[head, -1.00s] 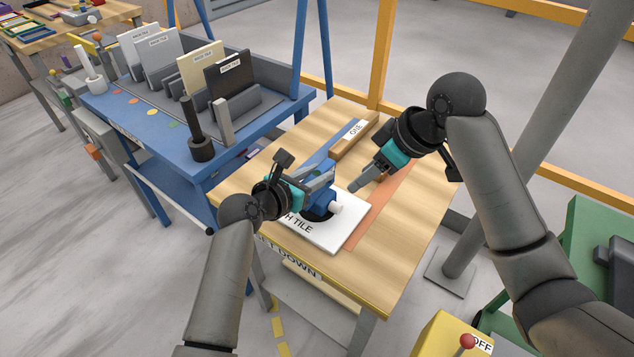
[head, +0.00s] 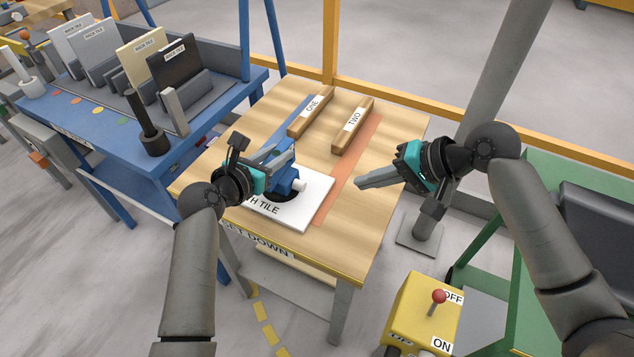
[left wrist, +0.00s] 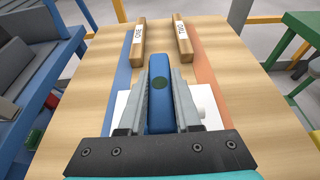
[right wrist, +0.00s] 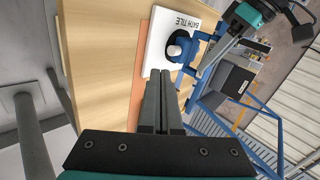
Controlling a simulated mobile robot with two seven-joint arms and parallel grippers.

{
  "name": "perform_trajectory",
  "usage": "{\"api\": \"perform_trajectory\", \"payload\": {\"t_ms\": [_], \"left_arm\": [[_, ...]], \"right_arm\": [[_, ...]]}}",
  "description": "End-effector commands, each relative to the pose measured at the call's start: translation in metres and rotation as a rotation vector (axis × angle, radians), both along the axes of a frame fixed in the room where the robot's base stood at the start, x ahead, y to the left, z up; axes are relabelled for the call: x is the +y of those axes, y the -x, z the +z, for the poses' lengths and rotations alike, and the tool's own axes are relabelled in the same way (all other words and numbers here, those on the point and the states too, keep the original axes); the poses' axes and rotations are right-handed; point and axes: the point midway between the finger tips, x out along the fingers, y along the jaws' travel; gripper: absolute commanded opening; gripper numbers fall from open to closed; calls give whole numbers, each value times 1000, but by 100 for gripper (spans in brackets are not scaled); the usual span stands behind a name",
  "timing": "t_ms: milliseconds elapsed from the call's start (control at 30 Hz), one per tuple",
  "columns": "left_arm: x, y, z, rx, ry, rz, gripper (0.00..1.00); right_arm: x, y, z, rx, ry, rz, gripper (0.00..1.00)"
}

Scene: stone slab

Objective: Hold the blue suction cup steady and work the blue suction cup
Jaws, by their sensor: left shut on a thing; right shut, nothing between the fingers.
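The blue suction cup (head: 286,181) stands on a white tile marked BATH TILE (head: 313,198) on the wooden table. Its dark round base rests on the tile, and a white knob (head: 299,185) sticks out on its right side. My left gripper (head: 280,168) is shut on the cup's blue handle, which shows between the fingers in the left wrist view (left wrist: 160,95). My right gripper (head: 362,184) is shut and empty, to the right of the tile and apart from the cup. In the right wrist view its fingers (right wrist: 160,85) are together, pointing toward the tile.
Wooden bars marked ONE (head: 311,110) and TWO (head: 353,125) lie at the table's back, by blue and orange strips (head: 360,155). A blue rack with upright tiles (head: 175,65) stands left. A yellow switch box (head: 420,318) stands at front right.

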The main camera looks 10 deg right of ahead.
Motion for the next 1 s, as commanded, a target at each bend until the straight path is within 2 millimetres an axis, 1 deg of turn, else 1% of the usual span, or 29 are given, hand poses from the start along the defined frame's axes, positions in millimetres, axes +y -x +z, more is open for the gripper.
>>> {"api": "perform_trajectory", "payload": {"t_ms": [100,200,533,667,767,1000], "left_arm": [[0,0,-1,2,-1,0,0],[0,0,-1,2,-1,0,0],[0,0,-1,2,-1,-1,0],[0,0,-1,2,-1,-1,0],[0,0,-1,2,-1,-1,0],[0,0,-1,2,-1,-1,0]], "right_arm": [[-6,4,0,40,-46,-67,0],[-7,5,0,56,-66,-93,0],[-7,5,0,59,-70,-100,0],[-4,2,-4,58,-71,-100,0],[4,-3,-12,59,-72,-98,0],[33,-24,-44,61,-73,-99,0]]}}
